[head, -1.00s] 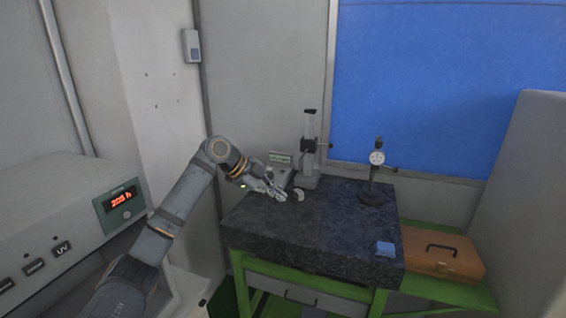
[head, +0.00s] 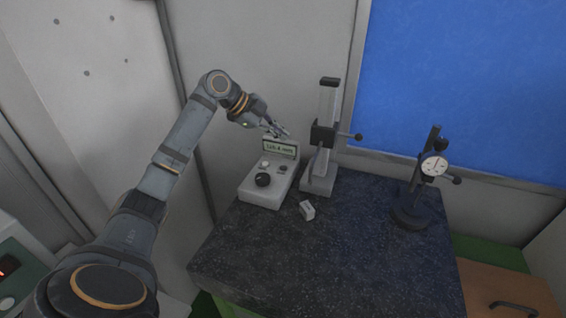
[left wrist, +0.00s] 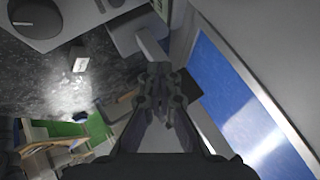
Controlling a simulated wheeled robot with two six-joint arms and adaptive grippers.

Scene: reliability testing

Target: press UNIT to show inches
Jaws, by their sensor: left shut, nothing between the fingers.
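A light grey readout unit (head: 266,184) stands at the back left of the dark granite table (head: 330,262). Its raised display (head: 280,148) shows a number ending in mm. A black knob (head: 263,180) and small buttons sit on its sloped face; their labels are too small to read. My left gripper (head: 286,133) is shut and empty, just above and behind the display, seemingly apart from the buttons. In the left wrist view the shut fingers (left wrist: 160,112) point past the unit (left wrist: 75,12), whose knob (left wrist: 35,18) shows at top left. My right gripper is not in view.
A height gauge stand (head: 325,135) rises just right of the unit, close to my left gripper. A small grey block (head: 307,210) lies in front of it. A dial indicator on a stand (head: 432,165) stands at the right. The granite's front middle is clear.

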